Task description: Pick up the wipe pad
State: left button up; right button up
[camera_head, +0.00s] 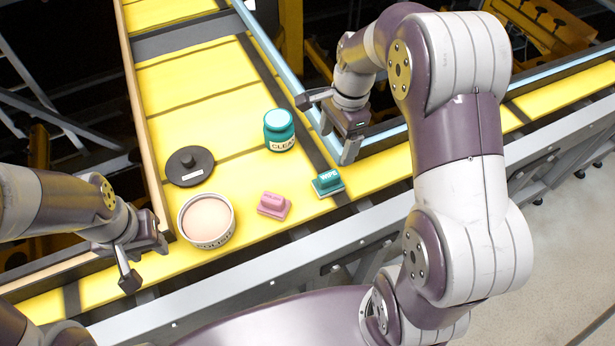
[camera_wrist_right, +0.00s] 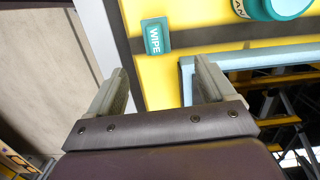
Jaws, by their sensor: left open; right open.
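The wipe pad (camera_head: 328,183) is a small teal block with a raised handle marked WIPE. It lies on the yellow surface, near its front right edge. In the right wrist view the wipe pad (camera_wrist_right: 156,36) shows beyond the fingertips, near the middle top. My right gripper (camera_head: 325,130) is open and empty, above and behind the pad, apart from it; it also shows in the right wrist view (camera_wrist_right: 160,75). My left gripper (camera_head: 143,263) is open and empty at the left, far from the pad.
A pink pad (camera_head: 273,205) lies left of the wipe pad. A teal-lidded jar (camera_head: 279,130) stands behind it. An open round tub (camera_head: 207,220) and a dark round lid (camera_head: 190,165) sit further left. A light blue rail (camera_head: 285,75) runs beside my right gripper.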

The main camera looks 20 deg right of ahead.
aim_at(330, 175)
jog(key=f+p, duration=0.1)
jog(key=f, duration=0.3)
jog(key=a+f+p, duration=0.1)
jog(key=f, duration=0.3)
jog(key=s+f+p, duration=0.1)
jog(key=f, duration=0.3)
jog(key=shift+s+a, duration=0.1)
jog(key=shift+a, duration=0.2)
jog(key=shift+f, duration=0.3)
jog(key=shift+r, duration=0.1)
jog(key=c, duration=1.1)
